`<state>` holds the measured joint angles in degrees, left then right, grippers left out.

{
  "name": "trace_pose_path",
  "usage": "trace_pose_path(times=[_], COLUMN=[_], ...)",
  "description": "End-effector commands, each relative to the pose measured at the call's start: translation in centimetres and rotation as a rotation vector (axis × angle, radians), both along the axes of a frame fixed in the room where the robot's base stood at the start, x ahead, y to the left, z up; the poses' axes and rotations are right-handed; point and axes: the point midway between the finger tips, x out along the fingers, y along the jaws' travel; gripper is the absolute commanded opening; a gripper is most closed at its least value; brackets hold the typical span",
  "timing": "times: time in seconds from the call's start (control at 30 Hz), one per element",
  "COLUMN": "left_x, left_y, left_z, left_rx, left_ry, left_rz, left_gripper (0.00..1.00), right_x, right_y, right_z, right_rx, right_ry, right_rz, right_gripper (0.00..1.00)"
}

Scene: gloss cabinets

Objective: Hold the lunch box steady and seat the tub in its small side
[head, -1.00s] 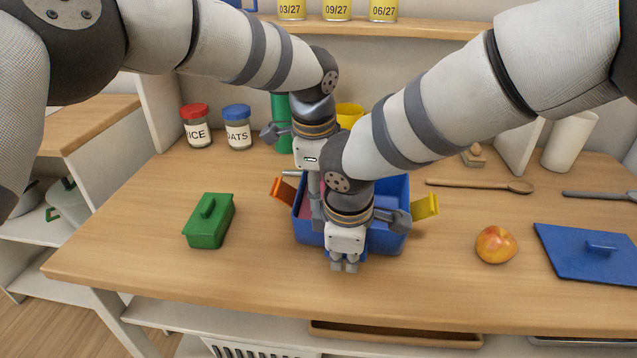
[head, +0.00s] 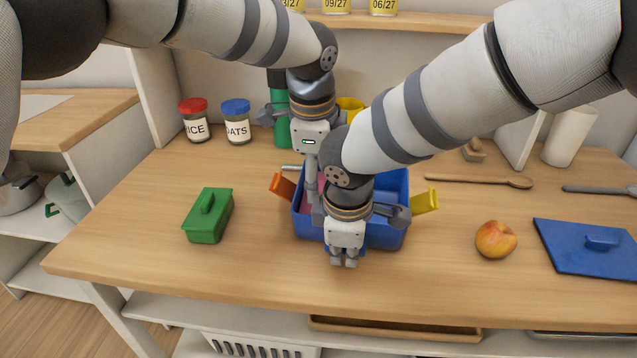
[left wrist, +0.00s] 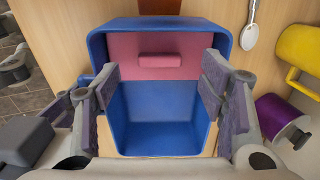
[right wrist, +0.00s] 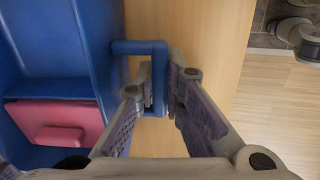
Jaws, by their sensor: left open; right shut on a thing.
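The blue lunch box (head: 392,232) stands open on the table; it fills the middle of the left wrist view (left wrist: 160,138). The pink tub (left wrist: 145,50), with a small bar grip on top, lies inside the box at its far end in that view; it also shows in the right wrist view (right wrist: 58,113). I cannot tell if it rests fully flat. My left gripper (head: 312,188) is open above the box, fingers apart and empty. My right gripper (right wrist: 160,98) is shut on the box's blue handle (right wrist: 140,47), at the box's near side in the head view.
A green lidded box (head: 208,216) stands left, a peach (head: 496,239) and a blue lid (head: 585,247) right. Jars stand at the back left. The table's front left is clear.

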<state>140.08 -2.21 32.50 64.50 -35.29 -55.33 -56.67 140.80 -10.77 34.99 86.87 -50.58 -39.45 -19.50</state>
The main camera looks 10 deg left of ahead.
Motion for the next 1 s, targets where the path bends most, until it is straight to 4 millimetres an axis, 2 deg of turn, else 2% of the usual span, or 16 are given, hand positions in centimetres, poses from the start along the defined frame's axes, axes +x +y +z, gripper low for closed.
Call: trace_pose_path(times=[0.03,0.1,0.3,0.43,0.83,0.87,0.93,0.97,1.0], left_x=[-0.2,-0.7,-1.7,-2.0,-2.1,-2.1,-2.1,-2.1,-2.1], left_y=[0.0,0.1,0.1,0.1,0.1,0.1,0.1,0.1,0.1], left_z=[1.7,3.6,7.5,8.5,8.6,8.6,8.6,8.6,8.6], left_rx=[-0.001,-0.001,-0.001,0.0,0.0,0.0,0.0,0.0,0.0], left_ry=[-0.006,-0.006,-0.003,-0.002,-0.001,-0.001,-0.001,-0.001,-0.001], left_rz=[0.001,0.001,0.001,0.0,0.0,0.0,0.0,0.0,0.0], left_gripper=[0.64,0.64,0.64,0.64,0.64,0.64,0.64,0.64,0.64], right_x=[0.1,0.1,0.1,0.1,0.1,0.1,0.1,0.0,0.0], right_y=[0.0,0.0,0.0,0.0,0.0,0.0,0.0,0.0,0.0], right_z=[0.2,0.2,0.1,0.1,0.1,0.1,0.1,0.1,0.1], right_rx=[0.001,0.001,0.001,0.001,0.001,0.001,0.001,0.001,0.001], right_ry=[-0.003,-0.003,-0.003,-0.003,-0.003,-0.003,-0.003,-0.003,-0.002], right_rz=[0.0,0.0,0.0,0.0,0.0,0.0,0.0,0.0,0.0], right_gripper=[0.0,0.0,0.0,0.0,0.0,0.12,0.28,0.33,0.33])
